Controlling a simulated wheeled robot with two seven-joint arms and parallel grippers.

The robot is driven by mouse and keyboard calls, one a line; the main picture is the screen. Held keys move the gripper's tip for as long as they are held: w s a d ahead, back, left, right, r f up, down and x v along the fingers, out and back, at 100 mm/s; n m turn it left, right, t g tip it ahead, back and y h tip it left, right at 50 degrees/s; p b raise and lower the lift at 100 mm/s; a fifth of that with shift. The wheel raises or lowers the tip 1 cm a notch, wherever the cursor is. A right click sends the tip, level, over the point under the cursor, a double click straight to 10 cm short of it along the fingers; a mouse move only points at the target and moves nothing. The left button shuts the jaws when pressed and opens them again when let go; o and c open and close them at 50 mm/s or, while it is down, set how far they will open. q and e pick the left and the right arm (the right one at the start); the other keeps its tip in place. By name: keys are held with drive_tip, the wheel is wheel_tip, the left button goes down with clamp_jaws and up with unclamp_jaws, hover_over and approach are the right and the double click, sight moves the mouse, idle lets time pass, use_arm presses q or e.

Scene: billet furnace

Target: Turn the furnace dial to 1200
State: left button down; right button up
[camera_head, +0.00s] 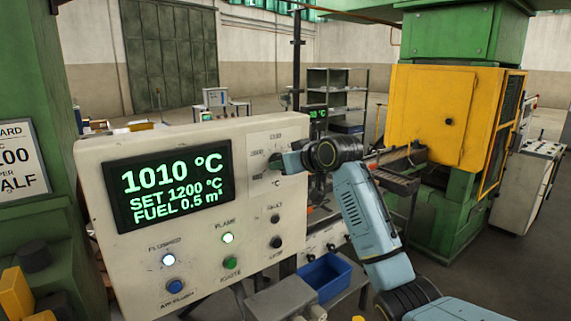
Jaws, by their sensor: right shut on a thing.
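The furnace control panel (95,170) stands at the left and centre, its face toward me. Its screen (170,185) reads 1010 °C, SET 1200 °C and FUEL 0.5 m³. The dial (274,160) sits at the panel's upper right, with small scale marks around it too small to read. My right gripper (287,161) comes in from the right and is shut on the dial, hiding most of it. My left gripper is not in view.
A blue bin (326,275) stands below right. A yellow cabinet (435,115) on a green machine stands behind my right arm.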

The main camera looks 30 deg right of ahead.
drive_tip(key=shift+f, duration=0.1)
idle(0.4)
drive_tip(key=o, duration=1)
drive_tip(key=b+v, duration=0.3)
drive_tip(key=v, duration=1)
drive_tip(key=shift+s, duration=0.2)
